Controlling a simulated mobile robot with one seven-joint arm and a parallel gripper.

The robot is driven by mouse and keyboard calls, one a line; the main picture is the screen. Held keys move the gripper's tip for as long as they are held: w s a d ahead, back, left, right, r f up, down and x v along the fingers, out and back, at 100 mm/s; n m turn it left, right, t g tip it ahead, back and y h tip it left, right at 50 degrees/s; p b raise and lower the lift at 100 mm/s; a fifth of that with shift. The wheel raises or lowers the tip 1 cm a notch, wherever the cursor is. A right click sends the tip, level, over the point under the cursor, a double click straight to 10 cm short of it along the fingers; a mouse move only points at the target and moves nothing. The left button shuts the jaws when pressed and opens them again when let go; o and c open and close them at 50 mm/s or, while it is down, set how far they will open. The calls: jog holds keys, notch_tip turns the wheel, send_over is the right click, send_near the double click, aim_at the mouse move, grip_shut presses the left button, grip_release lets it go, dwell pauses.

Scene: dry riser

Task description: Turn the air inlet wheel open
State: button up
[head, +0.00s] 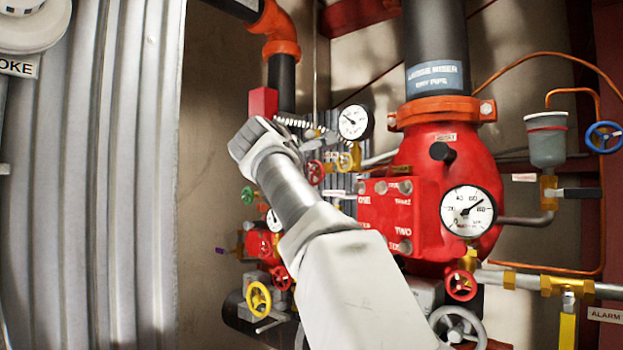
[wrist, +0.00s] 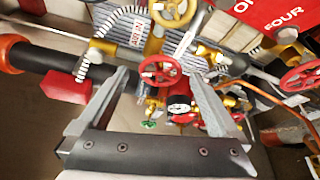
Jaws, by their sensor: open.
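In the wrist view my gripper (wrist: 157,74) has its two grey fingers spread wide with nothing held. A red handwheel (wrist: 160,70) shows between the fingertips, and I see no contact. A yellow handwheel (wrist: 173,11) lies just beyond it at the top edge. A small white tag (wrist: 138,30) is beside these wheels; its lettering is too small to read surely, so I cannot tell which wheel is the air inlet. In the head view the red wheel (head: 316,172) is right of my wrist, with the yellow wheel (head: 345,161) beside it.
A large red valve body (head: 420,205) with a gauge (head: 468,211) stands to the right. A small gauge (head: 354,122), pipes and several other wheels, such as a yellow one (head: 258,298), crowd the wall. Corrugated metal (head: 95,180) fills the left.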

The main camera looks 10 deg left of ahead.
jog(key=s+a+r+b, duration=0.1)
jog(key=s+b, duration=0.3)
jog(key=s, duration=1.1)
jog(key=shift+a+r, duration=0.25)
jog(key=shift+a, duration=0.4)
jog(key=shift+w, duration=0.1)
jog(key=w+a+f+m+t+h+b, duration=0.1)
jog(key=a+f+m+h, duration=0.15)
jog(key=m, duration=0.65)
jog(key=w+a+f+m+h+b, duration=0.1)
jog(key=w+f+m+h, duration=0.2)
jog(key=m, duration=0.6)
jog(key=a+f+m+t+h+b, duration=0.1)
jog(key=a+f+m+h+b, duration=0.2)
jog(key=m, duration=0.6)
jog(key=shift+h, duration=0.55)
jog(key=shift+d+p+x, duration=0.1)
jog(key=shift+p+x, duration=2.6)
jog(key=shift+x, duration=1.7)
jog(key=shift+d+p+x, duration=0.15)
jog(key=shift+p+x, duration=2.55)
jog(key=shift+x, duration=1.75)
jog(key=shift+s, duration=0.2)
